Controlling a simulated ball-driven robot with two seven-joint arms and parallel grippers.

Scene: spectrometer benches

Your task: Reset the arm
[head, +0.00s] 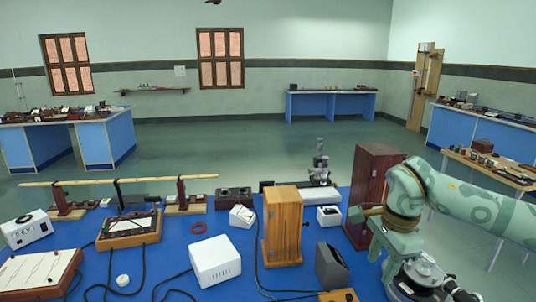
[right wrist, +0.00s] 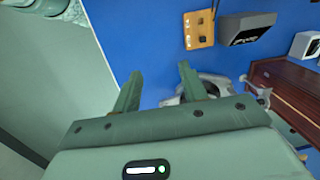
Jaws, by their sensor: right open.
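My right arm comes in from the right in the head view, bends, and points down at the table's right end. My right gripper (head: 385,247) is over the blue table (head: 190,262), beside a grey metal instrument (head: 425,275). In the right wrist view its two green fingers (right wrist: 159,78) stand apart with nothing between them. The metal instrument (right wrist: 212,88) shows partly behind the right finger; whether they touch I cannot tell. My left gripper is in neither view.
A dark red wooden box (head: 375,170) stands close behind the gripper. A grey box (head: 331,266) and a tan switch board (right wrist: 199,30) lie to its left. A light wooden box (head: 282,228) and white box (head: 215,261) are further left. A side table (head: 490,168) stands at right.

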